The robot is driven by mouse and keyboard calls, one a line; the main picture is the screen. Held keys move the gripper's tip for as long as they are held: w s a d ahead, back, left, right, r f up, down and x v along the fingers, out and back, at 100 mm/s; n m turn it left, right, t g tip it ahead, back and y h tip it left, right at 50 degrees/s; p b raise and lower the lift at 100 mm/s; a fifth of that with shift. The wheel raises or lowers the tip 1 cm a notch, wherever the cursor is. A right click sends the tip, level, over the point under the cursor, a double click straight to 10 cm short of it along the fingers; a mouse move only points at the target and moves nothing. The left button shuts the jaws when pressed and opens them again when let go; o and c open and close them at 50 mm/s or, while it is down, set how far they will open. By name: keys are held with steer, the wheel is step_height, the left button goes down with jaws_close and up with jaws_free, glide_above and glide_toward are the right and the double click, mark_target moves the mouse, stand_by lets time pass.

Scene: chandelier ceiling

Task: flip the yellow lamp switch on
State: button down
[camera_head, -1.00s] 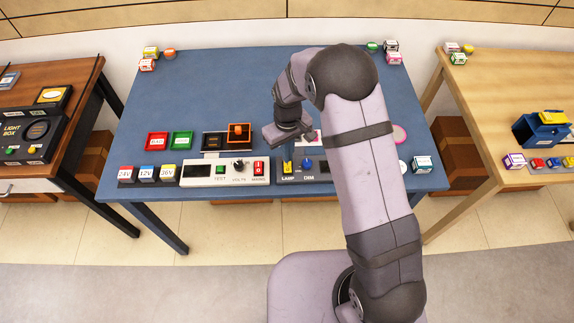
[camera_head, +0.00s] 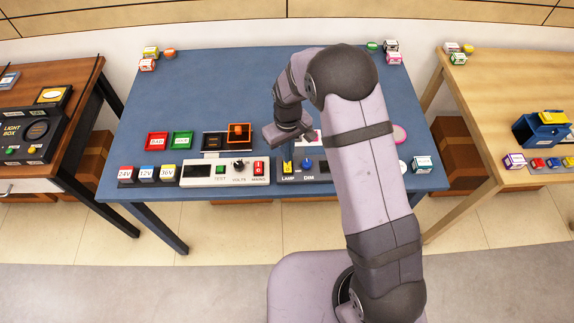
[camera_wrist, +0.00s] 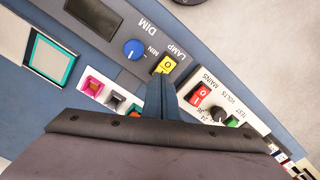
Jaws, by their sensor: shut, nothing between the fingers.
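The yellow lamp switch (camera_head: 287,167) is at the left end of the grey LAMP/DIM panel, near the front of the blue table. In the wrist view the yellow rocker (camera_wrist: 166,65) sits beside the LAMP label, just beyond my fingertips. My gripper (camera_wrist: 162,80) is shut and empty, its blue-grey fingers together and pointing toward the rocker's near edge. I cannot tell whether they touch it. In the head view my wrist is just behind the panel and the fingertips are hard to make out. Which way the rocker is tipped is unclear.
A blue DIM knob (camera_wrist: 134,49) is close beside the yellow switch. On the other side is a white panel with a red MAINS switch (camera_wrist: 199,96), a black VOLTS knob (camera_head: 239,164) and a green TEST button (camera_head: 220,169).

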steer(key=shift+f+b, duration=0.55)
steer(key=shift+f, duration=0.25)
stand_by(0.6)
steer(key=shift+r, duration=0.15)
step_height(320, 180, up, 7)
steer(key=p, duration=0.5)
stand_by(0.4)
stand_by(0.4)
steer(key=s+d+m+g+h, duration=0.1)
steer(key=s+d+m+g, duration=0.15)
steer(key=s, duration=0.65)
steer(key=s+d+m+g, duration=0.1)
steer(key=s+d, duration=0.3)
steer(key=s, duration=0.5)
steer(key=s+d+r, duration=0.4)
steer(key=s+r, duration=0.2)
step_height(320, 180, up, 5)
steer(key=w+d+m+t+y, duration=0.1)
steer(key=w+d+m+t, duration=0.1)
steer(key=w+t, duration=0.1)
